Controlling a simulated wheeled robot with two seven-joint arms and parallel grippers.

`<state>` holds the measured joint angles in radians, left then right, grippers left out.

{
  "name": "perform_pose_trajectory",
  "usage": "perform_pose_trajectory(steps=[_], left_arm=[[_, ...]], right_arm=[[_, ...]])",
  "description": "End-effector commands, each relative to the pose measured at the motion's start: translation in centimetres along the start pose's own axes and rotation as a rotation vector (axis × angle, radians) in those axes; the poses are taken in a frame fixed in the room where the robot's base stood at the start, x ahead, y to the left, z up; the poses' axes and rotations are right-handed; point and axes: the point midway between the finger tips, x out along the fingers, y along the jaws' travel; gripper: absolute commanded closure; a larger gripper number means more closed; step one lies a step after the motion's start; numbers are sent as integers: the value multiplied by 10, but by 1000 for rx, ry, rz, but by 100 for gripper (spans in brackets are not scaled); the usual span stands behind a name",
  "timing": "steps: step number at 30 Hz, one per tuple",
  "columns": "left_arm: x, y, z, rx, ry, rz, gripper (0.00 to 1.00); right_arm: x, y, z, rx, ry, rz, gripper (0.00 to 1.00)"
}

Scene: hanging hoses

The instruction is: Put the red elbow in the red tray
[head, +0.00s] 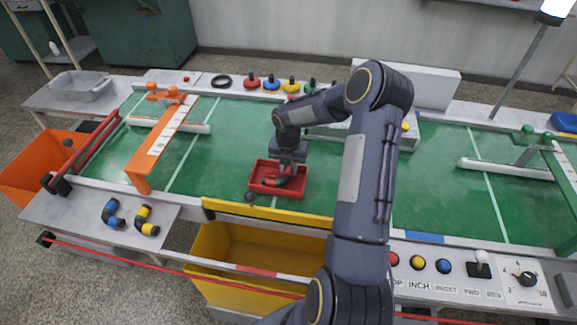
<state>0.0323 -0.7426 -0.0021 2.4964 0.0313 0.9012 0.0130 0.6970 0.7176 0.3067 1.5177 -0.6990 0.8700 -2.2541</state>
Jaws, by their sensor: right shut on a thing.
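The red tray (298,191) lies on the green belt near the middle of the view. My right gripper (284,173) points down over the tray, with its fingers low, at or just inside the tray's rim. It is shut on the red elbow (272,181), a dark curved piece with red on it, which sits within the tray's outline. The fingers partly hide the elbow, and I cannot tell whether it touches the tray floor. My left gripper is not in view.
A blue elbow (111,212) and a yellow elbow (145,221) lie on the left front ledge. A yellow bin (250,247) stands in front of the belt. An orange gate (165,140) spans the belt at left. A button panel (440,272) is at front right.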

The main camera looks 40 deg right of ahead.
Motion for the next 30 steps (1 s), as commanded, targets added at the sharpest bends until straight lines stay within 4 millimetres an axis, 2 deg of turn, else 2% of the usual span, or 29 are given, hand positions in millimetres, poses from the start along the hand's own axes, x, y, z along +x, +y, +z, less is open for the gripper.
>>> perform_pose_trajectory(steps=[3, 4, 9, 17, 20, 30], left_arm=[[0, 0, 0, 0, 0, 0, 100], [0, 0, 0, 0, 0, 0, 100], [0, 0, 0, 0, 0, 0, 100], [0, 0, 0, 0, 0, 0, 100], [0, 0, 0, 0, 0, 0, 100], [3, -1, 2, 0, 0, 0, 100]], right_arm=[[0, 0, 0, 0, 0, 0, 98], [0, 0, 0, 0, 0, 0, 72], [-1, 0, 0, 0, 0, 0, 50], [-1, 0, 0, 0, 0, 0, 50], [-7, 0, 1, 0, -3, 0, 50], [-61, 0, 1, -1, -4, 1, 50]])
